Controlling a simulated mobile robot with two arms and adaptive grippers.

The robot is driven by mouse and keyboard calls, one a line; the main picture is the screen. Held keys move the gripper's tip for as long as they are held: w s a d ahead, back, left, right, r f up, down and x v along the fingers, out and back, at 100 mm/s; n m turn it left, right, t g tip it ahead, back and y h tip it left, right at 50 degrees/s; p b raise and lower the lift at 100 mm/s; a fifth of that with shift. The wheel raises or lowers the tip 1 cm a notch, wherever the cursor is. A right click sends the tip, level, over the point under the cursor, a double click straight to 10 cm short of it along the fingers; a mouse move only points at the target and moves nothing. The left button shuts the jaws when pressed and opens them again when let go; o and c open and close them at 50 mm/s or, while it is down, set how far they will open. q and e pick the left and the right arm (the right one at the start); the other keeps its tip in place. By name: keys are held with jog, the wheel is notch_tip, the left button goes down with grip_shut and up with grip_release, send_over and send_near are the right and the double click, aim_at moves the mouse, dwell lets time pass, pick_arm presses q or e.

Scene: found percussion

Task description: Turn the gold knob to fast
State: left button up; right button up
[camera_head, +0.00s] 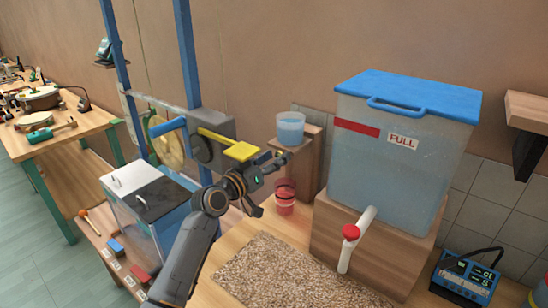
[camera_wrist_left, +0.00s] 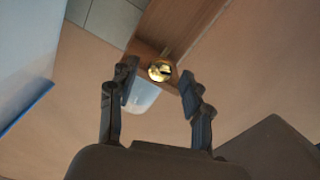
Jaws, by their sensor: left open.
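The gold knob (camera_wrist_left: 160,71) shows in the left wrist view, set on a wooden post. It is round and shiny with a dark mark on its face; no speed lettering is legible. My left gripper (camera_wrist_left: 157,82) is open, its two dark fingers on either side of the knob in the picture. I see no contact, and the remaining gap is hard to judge. In the head view my left gripper (camera_head: 283,157) is beside the wooden post (camera_head: 311,160), and I cannot make out the knob there. My right gripper is not in view.
A clear cup of water (camera_head: 290,129) stands just above my left gripper. A yellow paddle (camera_head: 242,150) is close on its left. A red bucket (camera_head: 285,197) is below. A large blue-lidded tank (camera_head: 385,165) with a red-capped tap (camera_head: 351,232) stands to the right.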

pick_arm(q)
jog(key=shift+w+d, duration=0.1)
grip_shut()
